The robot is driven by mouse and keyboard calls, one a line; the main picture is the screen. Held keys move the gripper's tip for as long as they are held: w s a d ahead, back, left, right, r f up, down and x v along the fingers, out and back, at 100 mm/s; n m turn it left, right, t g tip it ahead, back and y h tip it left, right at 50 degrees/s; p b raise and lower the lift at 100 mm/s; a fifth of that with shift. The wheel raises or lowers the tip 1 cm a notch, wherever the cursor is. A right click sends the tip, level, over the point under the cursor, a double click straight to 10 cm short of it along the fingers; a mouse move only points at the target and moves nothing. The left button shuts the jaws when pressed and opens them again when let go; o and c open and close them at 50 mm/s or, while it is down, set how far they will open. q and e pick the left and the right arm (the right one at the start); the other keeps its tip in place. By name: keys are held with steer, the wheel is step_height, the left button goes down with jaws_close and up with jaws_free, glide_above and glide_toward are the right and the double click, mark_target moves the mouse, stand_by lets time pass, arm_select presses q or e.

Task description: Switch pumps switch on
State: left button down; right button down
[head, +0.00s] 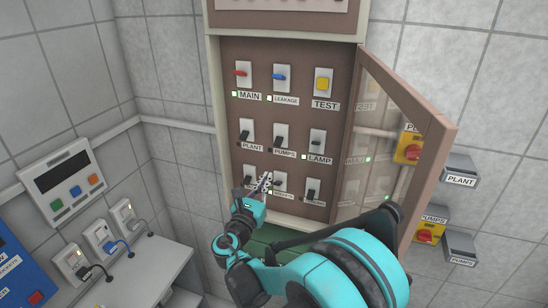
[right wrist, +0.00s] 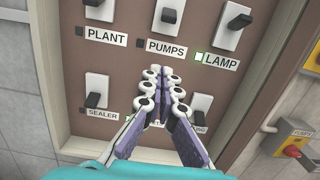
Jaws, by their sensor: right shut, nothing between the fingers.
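The pumps switch (head: 281,137) is a black lever on a white plate, in the middle of the panel's second row. Its lever hangs down, and the small indicator by its PUMPS label is dark. The switch also shows at the top of the right wrist view (right wrist: 172,14). My right gripper (head: 267,181) is shut and empty, in front of the bottom row, below the pumps switch and apart from it. In the right wrist view its fingertips (right wrist: 166,74) point up towards the PUMPS label and partly cover the bottom-middle switch. My left gripper is out of view.
The lamp switch (head: 316,140), with a lit indicator, is to the right; the plant switch (head: 248,132) is to the left. The open glazed door (head: 437,125) stands at the right of the cabinet. Red-and-yellow isolators (head: 425,236) are on the wall beyond it.

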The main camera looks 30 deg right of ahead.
mark_target(278, 143)
steer(key=p+x, duration=0.1)
steer(key=x, duration=0.9)
steer(key=shift+d+r, duration=0.15)
steer(key=shift+r, duration=0.05)
steer(key=r, duration=0.1)
steer(key=s+a+r+p, duration=0.1)
steer(key=r, duration=0.1)
steer(key=shift+s+a+r, duration=0.1)
steer(key=shift+a, duration=0.15)
steer(key=shift+s+a+r+p, duration=0.1)
steer(key=shift+r+p, duration=0.05)
steer(key=shift+p, duration=0.15)
steer(key=shift+r+g+p, duration=0.1)
steer(key=shift+g+p, duration=0.25)
steer(key=shift+g, duration=0.05)
